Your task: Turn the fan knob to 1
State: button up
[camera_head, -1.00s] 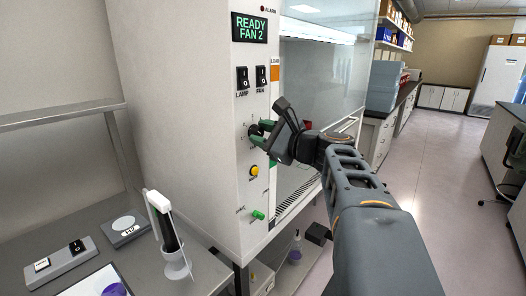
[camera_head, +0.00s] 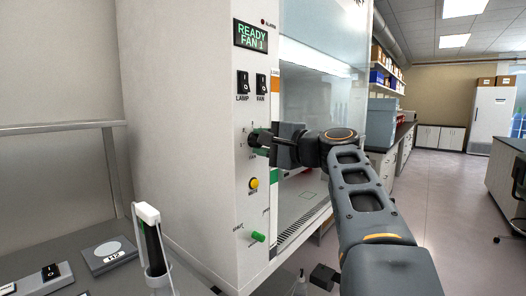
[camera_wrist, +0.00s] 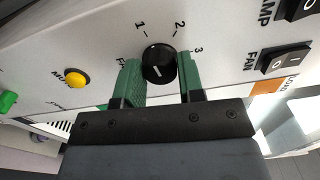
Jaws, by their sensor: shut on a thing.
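The black fan knob (camera_wrist: 159,61) is on the cabinet's front panel, with marks 1, 2 and 3 around it in the wrist view. A white line on the knob shows, but I cannot tell surely which mark it points to. My gripper (camera_wrist: 160,82) is shut on the knob, one green finger on each side. The display (camera_head: 251,34) reads READY, FAN 1.
The lamp switch (camera_head: 242,82) and fan switch (camera_head: 261,84) are above the knob. A yellow button (camera_head: 254,184) and a green knob (camera_head: 258,237) are below it.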

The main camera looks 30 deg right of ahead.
jog(key=shift+n+b, duration=0.3)
jog(key=shift+n, duration=0.1)
dwell(0.3)
jog(key=o, duration=0.9)
jog(key=v, duration=1.4)
jog(key=shift+w, duration=0.1)
